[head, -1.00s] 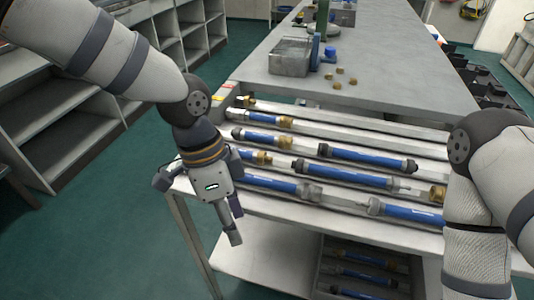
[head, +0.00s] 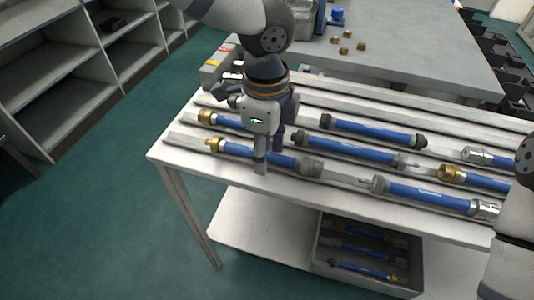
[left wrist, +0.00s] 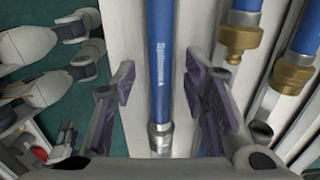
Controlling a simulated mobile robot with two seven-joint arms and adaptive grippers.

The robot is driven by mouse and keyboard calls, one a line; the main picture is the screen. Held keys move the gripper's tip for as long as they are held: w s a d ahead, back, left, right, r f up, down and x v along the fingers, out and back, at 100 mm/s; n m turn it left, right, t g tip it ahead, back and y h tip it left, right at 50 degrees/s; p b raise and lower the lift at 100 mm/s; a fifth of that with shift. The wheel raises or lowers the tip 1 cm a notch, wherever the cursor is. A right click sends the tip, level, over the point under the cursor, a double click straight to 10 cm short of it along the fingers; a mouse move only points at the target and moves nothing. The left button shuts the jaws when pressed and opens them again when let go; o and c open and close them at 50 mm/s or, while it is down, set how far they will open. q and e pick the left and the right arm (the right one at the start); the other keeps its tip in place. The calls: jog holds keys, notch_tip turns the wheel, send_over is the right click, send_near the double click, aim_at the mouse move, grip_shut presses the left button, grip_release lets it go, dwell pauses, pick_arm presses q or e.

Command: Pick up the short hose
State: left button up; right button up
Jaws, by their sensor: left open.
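Several blue hoses with metal end fittings lie in rows of grooves on the bench. The front-left hose (head: 265,155) has a brass left end and a grey right end. I cannot tell for sure which hose is the one called short. My left gripper (head: 270,156) points down over this front-left hose, open and empty, hiding part of it. In the left wrist view, the blue hose (left wrist: 159,55) with its silver end fitting runs between the spread fingers (left wrist: 160,90). Contact is not visible. My right arm shows at the right edge; its gripper is out of view.
Other hoses lie close by: one front right (head: 430,196), one behind (head: 350,150), one farther back (head: 375,132). A bin (head: 324,286) with more hoses is on the lower shelf. Small brass fittings (head: 345,36) sit on the back table (head: 420,65). Shelves stand left.

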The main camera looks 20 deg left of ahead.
pick_arm(q)
jog(key=shift+c, duration=0.2)
grip_shut()
jog(key=shift+r, duration=0.1)
